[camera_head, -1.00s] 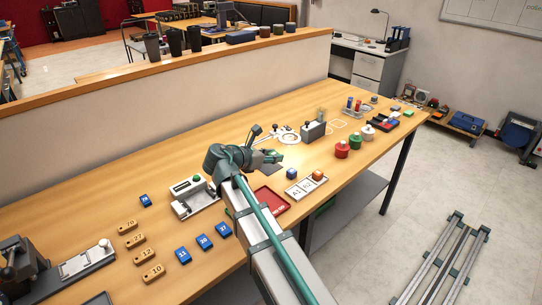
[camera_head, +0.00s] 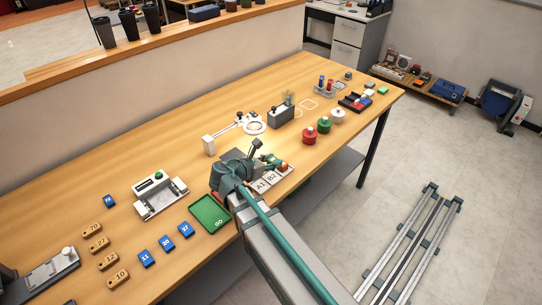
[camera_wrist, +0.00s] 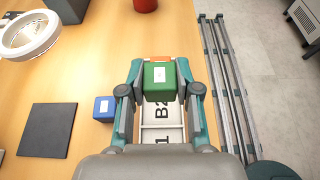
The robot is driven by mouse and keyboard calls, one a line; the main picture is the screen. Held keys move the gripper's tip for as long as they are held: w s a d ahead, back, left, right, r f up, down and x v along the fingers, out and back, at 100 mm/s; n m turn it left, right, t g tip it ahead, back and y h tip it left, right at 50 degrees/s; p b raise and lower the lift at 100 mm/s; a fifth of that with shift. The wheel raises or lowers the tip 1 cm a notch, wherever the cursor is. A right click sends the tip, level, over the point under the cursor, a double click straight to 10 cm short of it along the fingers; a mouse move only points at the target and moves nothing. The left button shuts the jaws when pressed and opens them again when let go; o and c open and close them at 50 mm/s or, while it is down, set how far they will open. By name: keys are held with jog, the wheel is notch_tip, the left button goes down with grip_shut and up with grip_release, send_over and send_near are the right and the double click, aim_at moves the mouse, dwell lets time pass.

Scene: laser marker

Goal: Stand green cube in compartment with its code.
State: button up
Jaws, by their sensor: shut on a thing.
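My gripper (camera_wrist: 160,95) is shut on the green cube (camera_wrist: 158,82), with one finger on each side. The cube has a small white label on its top; its code is too small to read. In the wrist view the cube is over the white labelled rack (camera_wrist: 160,135), beyond the B2 mark, and hides part of it. I cannot tell how high it is above the rack. In the head view my gripper (camera_head: 262,162) is at the rack (camera_head: 266,183), whose A1 and B2 marks show. An orange thing (camera_wrist: 160,58) shows just beyond the cube.
A blue cube (camera_wrist: 104,108) and a dark square plate (camera_wrist: 45,130) lie left of the rack. A red container (camera_head: 309,135) and a green one (camera_head: 323,125) stand to the right in the head view. A green tray (camera_head: 210,213) lies near the front edge.

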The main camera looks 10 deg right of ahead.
aim_at(271, 178)
jog(key=shift+a+f+b, duration=0.2)
jog(key=shift+f+b, duration=0.2)
jog(key=shift+f, duration=0.1)
notch_tip(271, 178, down, 3)
jog(key=b, duration=0.2)
jog(key=shift+r+b, duration=0.15)
jog(key=shift+b, duration=0.2)
jog(key=shift+f, duration=0.6)
jog(key=shift+r+p, duration=0.1)
jog(key=shift+p, duration=0.2)
jog(key=shift+f+p, duration=0.35)
jog(key=shift+f, duration=0.1)
dwell(1.2)
jog(key=o, duration=1)
